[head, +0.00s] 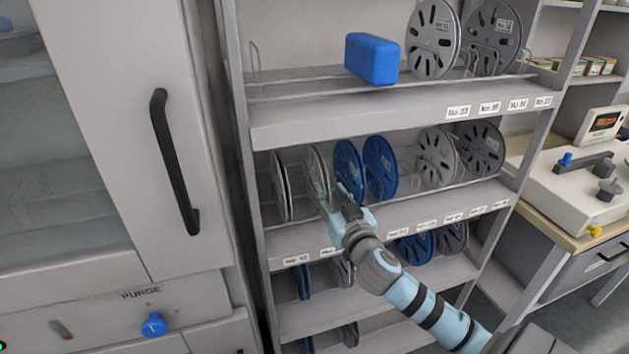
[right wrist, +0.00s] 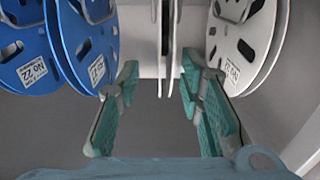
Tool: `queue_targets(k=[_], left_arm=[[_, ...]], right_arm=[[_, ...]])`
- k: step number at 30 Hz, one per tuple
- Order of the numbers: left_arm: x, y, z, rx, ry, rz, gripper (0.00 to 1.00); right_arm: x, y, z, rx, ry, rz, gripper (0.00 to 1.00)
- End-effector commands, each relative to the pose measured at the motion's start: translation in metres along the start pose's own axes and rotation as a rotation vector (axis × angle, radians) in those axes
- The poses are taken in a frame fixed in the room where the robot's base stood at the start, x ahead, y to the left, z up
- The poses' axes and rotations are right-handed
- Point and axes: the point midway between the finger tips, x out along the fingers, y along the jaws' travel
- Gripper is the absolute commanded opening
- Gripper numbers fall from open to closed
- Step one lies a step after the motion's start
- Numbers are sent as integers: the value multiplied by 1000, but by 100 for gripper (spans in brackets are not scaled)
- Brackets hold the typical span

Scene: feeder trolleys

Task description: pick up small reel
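The small reel (right wrist: 168,45) stands upright on the middle shelf and shows edge-on in the right wrist view, its two thin pale flanges between my fingers. It also shows as a pale grey reel (head: 314,165) in the head view, its lower part partly hidden by my gripper. My right gripper (right wrist: 160,76) is open, with one green-padded finger on each side of the reel and gaps visible. In the head view the right gripper (head: 334,197) reaches in over the middle shelf's front. My left gripper is not in view.
Blue reels (head: 347,168) stand close to one side of my gripper, and a white reel (head: 278,187) to the other. The shelf above (head: 380,115) overhangs the row and bears a blue box (head: 371,59). A cabinet (head: 130,120) stands at the left.

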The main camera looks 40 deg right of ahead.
Motion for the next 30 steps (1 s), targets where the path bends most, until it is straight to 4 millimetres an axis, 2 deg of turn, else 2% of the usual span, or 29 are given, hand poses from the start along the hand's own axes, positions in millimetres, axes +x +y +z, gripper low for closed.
queue_targets(k=[5, 11, 18, 24, 30], left_arm=[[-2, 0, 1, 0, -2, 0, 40], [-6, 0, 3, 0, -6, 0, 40], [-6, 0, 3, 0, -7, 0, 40], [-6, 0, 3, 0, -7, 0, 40], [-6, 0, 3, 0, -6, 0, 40]], right_arm=[[20, -2, -1, 3, 0, 1, 34], [56, -5, -2, 3, -1, 0, 34], [61, -6, -1, -1, -1, -2, 34], [61, -6, -1, -1, -1, -2, 2], [61, -6, -1, -1, -1, -2, 0]])
